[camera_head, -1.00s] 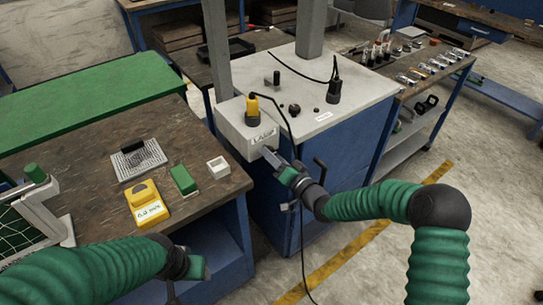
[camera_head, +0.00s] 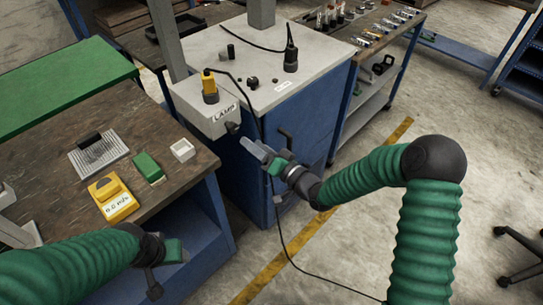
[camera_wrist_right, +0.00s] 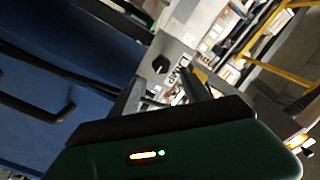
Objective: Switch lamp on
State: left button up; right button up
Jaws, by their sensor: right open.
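A light grey box marked LAMP (camera_head: 190,105) is fixed to the side of the grey-topped blue cabinet. A black knob (camera_head: 232,128) sticks out of its front face near the label; the knob also shows in the right wrist view (camera_wrist_right: 160,64), beside the LAMP label (camera_wrist_right: 178,76). My right gripper (camera_head: 250,147) is open and empty, just below and right of the knob, apparently apart from it. Its two fingers (camera_wrist_right: 163,95) point towards the box in the wrist view. My left gripper (camera_head: 172,258) is low at the left, by the workbench's front edge; its jaws are unclear.
The blue cabinet (camera_head: 315,110) has a black handle (camera_head: 286,139) close to my right gripper. A black cable (camera_head: 280,235) hangs to the floor. The wooden bench (camera_head: 40,150) holds a yellow device (camera_head: 112,200), a green block (camera_head: 148,167) and a white box (camera_head: 182,150).

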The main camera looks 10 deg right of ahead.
jog(key=v, duration=0.8)
